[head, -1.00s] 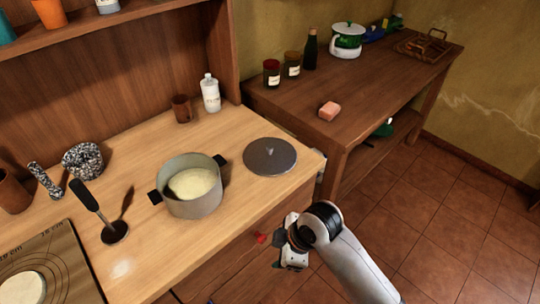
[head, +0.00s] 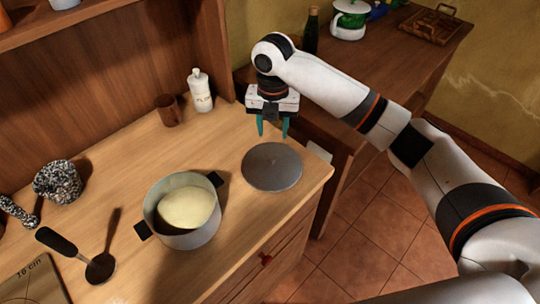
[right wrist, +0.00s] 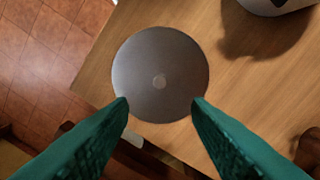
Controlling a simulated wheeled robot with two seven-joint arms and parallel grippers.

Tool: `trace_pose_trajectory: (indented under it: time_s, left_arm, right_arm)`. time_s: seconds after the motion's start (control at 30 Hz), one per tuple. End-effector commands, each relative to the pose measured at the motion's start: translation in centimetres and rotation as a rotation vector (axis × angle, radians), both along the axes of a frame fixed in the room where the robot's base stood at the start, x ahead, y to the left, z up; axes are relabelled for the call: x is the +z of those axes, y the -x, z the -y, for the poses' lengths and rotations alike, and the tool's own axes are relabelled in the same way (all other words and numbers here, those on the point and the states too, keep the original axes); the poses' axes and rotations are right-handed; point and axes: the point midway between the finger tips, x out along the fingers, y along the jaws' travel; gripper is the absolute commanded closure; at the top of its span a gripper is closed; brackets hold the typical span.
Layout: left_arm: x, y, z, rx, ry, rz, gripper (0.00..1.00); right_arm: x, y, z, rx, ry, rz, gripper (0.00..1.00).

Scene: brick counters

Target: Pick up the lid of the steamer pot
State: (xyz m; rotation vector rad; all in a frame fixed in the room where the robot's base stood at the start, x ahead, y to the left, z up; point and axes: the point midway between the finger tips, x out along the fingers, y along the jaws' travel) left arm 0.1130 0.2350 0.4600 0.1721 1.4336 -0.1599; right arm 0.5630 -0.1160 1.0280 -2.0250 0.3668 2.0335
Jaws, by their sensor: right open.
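The round grey metal lid (head: 272,167) lies flat on the wooden counter, to the right of the pot. The right wrist view shows the same lid (right wrist: 160,72) from above, with a small round knob at its centre. The steamer pot (head: 183,210) stands uncovered, with pale dough-like contents and two black handles. My right gripper (head: 272,131) is open and empty, its green fingers pointing down above the lid's far edge. In the right wrist view the fingertips (right wrist: 160,100) are apart, with the lid between and beyond them. My left gripper is not in view.
The counter's right edge is close to the lid. A darker side table (head: 400,70) stands behind my right arm.

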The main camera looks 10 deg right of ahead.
Motion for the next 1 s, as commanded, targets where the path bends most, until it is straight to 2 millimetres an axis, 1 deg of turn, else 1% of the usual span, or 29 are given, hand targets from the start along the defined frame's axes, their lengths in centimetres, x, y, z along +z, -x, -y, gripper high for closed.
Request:
trace_pose_trajectory:
  time_s: [0.03,0.1,0.2,0.23,0.27,0.33,0.43,0.5,0.6,0.67,0.77,0.9,0.97,1.0]
  left_arm:
    - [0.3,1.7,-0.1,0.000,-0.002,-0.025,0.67]
    - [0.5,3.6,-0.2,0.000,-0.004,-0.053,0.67]
    - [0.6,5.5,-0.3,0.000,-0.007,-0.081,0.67]
    - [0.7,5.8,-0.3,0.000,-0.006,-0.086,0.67]
    - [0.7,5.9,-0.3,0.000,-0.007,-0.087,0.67]
    - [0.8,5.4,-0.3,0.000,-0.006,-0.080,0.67]
    - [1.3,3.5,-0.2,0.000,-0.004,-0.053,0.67]
    - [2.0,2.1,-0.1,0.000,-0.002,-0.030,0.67]
    - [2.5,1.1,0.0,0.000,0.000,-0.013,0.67]
    - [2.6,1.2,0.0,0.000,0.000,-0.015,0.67]
    - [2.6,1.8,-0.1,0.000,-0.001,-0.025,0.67]
    - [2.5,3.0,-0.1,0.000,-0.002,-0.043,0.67]
    - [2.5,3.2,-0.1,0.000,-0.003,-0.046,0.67]
    - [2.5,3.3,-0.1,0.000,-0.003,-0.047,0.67]
  right_arm:
    - [-0.9,0.1,0.0,-0.001,0.000,-0.005,0.55]
    - [-2.1,0.1,0.0,-0.002,0.001,-0.004,0.55]
    - [-3.4,0.0,0.0,-0.003,-0.001,-0.002,0.55]
    - [-3.7,0.0,0.0,-0.003,0.000,-0.001,0.55]
    - [-3.9,0.0,0.0,-0.003,-0.001,-0.001,0.55]
    - [-4.3,0.0,-0.1,-0.002,-0.001,0.000,0.55]
    - [-5.1,0.1,-0.1,-0.002,-0.001,-0.002,0.55]
    - [-6.1,0.3,-0.2,-0.003,0.000,-0.003,0.55]
    - [-7.8,0.3,-0.2,-0.003,-0.001,-0.003,0.55]
    - [-8.5,0.3,-0.2,-0.002,-0.001,-0.001,0.55]
    - [-9.3,0.2,-0.2,-0.002,-0.001,0.001,0.55]
    - [-9.5,0.2,-0.2,-0.002,-0.001,0.003,0.55]
    - [-9.5,0.2,-0.2,-0.002,-0.001,0.003,0.55]
    - [-9.5,0.2,-0.2,-0.002,-0.001,0.003,0.57]
